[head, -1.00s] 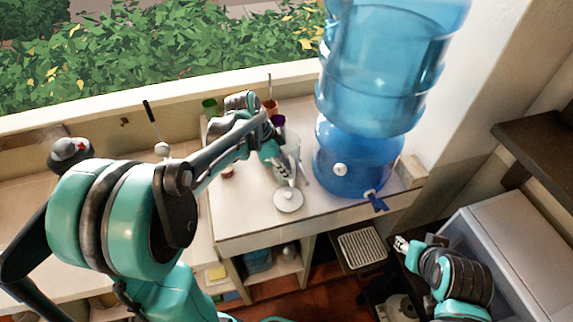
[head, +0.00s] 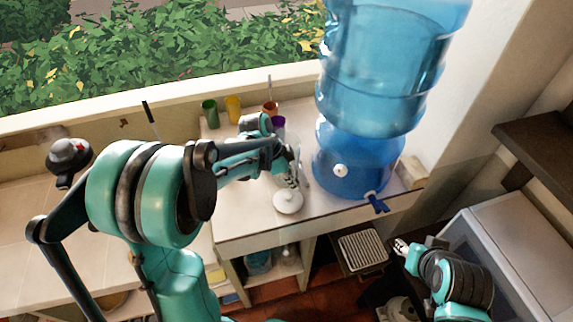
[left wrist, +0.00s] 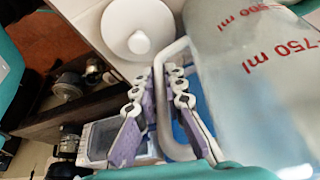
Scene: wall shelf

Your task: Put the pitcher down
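The clear pitcher (left wrist: 255,80) with red volume marks fills the right of the left wrist view. In the head view it is mostly hidden behind my left gripper (head: 291,178), over the white counter. The pitcher's pale handle (left wrist: 162,100) passes between my left gripper's fingers (left wrist: 165,85), which close in around it near their tips. I cannot tell whether the pitcher's base touches the counter. A round white lid (head: 288,201) with a knob lies in front of it, also in the left wrist view (left wrist: 138,30). My right gripper (head: 401,246) is empty at lower right, away from the pitcher.
A big blue water dispenser (head: 350,160) with a tap (head: 376,203) stands right of the pitcher. Green (head: 210,113), yellow (head: 233,108), orange (head: 270,108) and purple (head: 278,122) cups stand at the back. The counter's front strip (head: 245,222) is bare.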

